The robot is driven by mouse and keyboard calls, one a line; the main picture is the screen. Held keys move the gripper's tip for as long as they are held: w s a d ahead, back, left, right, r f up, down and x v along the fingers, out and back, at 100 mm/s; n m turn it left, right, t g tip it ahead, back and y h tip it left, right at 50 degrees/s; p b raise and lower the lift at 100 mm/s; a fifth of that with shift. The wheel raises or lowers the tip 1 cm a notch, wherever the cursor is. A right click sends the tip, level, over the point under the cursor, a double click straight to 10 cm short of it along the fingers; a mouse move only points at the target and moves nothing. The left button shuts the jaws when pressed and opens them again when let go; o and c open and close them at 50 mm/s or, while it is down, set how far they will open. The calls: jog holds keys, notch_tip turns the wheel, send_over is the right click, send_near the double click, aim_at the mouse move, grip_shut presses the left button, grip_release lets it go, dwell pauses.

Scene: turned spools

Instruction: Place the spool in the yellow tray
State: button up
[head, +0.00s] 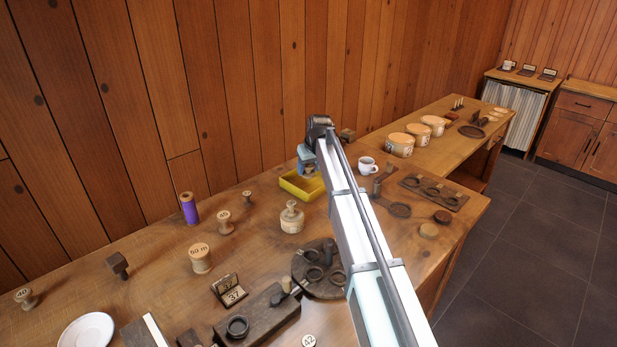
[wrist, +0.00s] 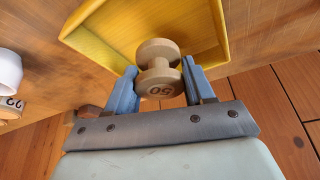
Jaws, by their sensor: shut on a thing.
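My gripper (wrist: 160,72) is shut on a pale wooden spool (wrist: 158,56) marked 50, held between its blue fingers in the wrist view. The yellow tray (wrist: 105,22) lies just behind the spool there, and the spool overlaps its floor in the picture. I cannot tell whether the spool touches the tray. In the head view the yellow tray (head: 290,187) is on the bench near the wall. My gripper (head: 308,158) is at its far right side, and the held spool is mostly hidden there.
A white mug (head: 368,165) stands right of the tray. A wooden lidded jar (head: 292,217) stands in front of it. A purple thread spool (head: 188,208), a 50 m spool (head: 200,258) and smaller spools stand to the left. A dark round board (head: 318,284) lies nearer.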

aim_at(309, 174)
jog(key=shift+f, duration=2)
jog(key=shift+f, duration=0.1)
jog(key=o, duration=1)
jog(key=v, duration=1.2)
